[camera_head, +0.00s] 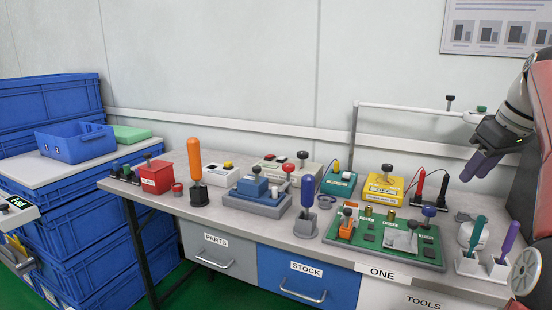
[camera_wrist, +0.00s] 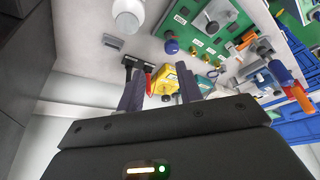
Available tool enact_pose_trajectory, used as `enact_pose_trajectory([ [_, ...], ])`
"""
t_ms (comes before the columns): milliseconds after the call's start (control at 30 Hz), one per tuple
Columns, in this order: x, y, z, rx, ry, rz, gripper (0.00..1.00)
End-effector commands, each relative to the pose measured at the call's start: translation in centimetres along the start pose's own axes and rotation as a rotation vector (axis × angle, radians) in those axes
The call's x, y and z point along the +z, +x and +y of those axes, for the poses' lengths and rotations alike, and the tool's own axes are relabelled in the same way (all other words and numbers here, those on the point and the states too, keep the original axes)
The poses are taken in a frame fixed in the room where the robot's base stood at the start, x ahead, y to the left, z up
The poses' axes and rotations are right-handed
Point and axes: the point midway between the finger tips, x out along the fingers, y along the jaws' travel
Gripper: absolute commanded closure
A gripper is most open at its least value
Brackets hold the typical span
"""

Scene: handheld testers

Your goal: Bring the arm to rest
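My gripper (camera_head: 478,168) is raised in the air at the right of the head view, above the back right part of the workbench (camera_head: 440,275). In the wrist view my gripper (camera_wrist: 160,85) shows two dark fingers standing apart with nothing held between them. The yellow tester (camera_wrist: 162,78) shows in the gap between the fingers, beyond them. In the head view the yellow tester (camera_head: 382,190) stands on the bench to the left of the gripper, apart from it.
A green board (camera_head: 385,238) with several parts fills the bench front. Red and black probes (camera_head: 432,188) stand below the gripper. A tool holder (camera_head: 482,266) is at the right. A grey rail post (camera_head: 354,140) rises behind. Blue crates (camera_head: 75,235) are stacked left.

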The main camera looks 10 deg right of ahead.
Motion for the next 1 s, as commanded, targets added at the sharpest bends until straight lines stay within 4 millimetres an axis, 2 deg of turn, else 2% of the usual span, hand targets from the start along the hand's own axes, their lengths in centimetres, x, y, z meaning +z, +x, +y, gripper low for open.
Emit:
enact_pose_trajectory([
  [67, 0.0, 0.0, 0.0, 0.0, 0.0, 0.0, 0.64],
  [367, -1.9, 1.8, -4.4, 0.025, 0.009, -0.041, 0.64],
  [567, -2.7, 3.4, -8.8, 0.055, 0.023, -0.069, 0.64],
  [733, -2.5, 5.2, -13.8, 0.095, 0.042, -0.088, 0.64],
  [833, -1.5, 6.4, -17.6, 0.125, 0.058, -0.087, 0.64],
  [967, 1.9, 8.5, -23.3, 0.165, 0.09, -0.061, 0.64],
  [1000, 3.3, 9.2, -24.8, 0.173, 0.104, -0.046, 0.64],
])
